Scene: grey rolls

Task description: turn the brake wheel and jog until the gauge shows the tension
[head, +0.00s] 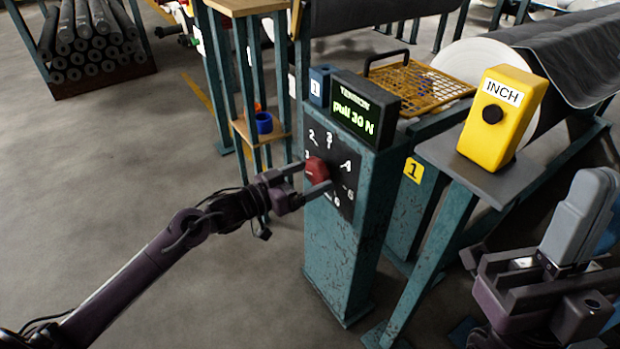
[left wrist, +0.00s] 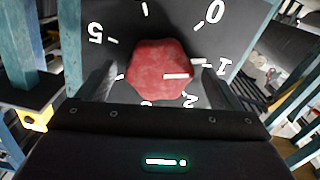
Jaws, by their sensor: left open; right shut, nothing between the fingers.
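The red brake wheel (head: 314,170) sits on a dark numbered dial plate (head: 345,185) on the front of a teal post. In the left wrist view the wheel (left wrist: 160,70) is lobed, and its white mark points close to the 1. My left gripper (head: 318,177) is open, with one finger on each side of the wheel; I cannot tell whether they touch it. The gauge (head: 366,108) above reads "TENSION" and "pull 30 N" in green. The yellow INCH box (head: 507,125) has a black button (head: 493,114). My right gripper (head: 592,185) is shut and empty, right of and below the box.
The INCH box stands on a grey shelf (head: 470,165). Behind are an orange mesh guard (head: 420,88) and a large pale roll (head: 480,58) with dark sheet. A wooden rack (head: 262,130) holds a blue ring (head: 264,123). Grey rolls are stacked far left. The floor at left is clear.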

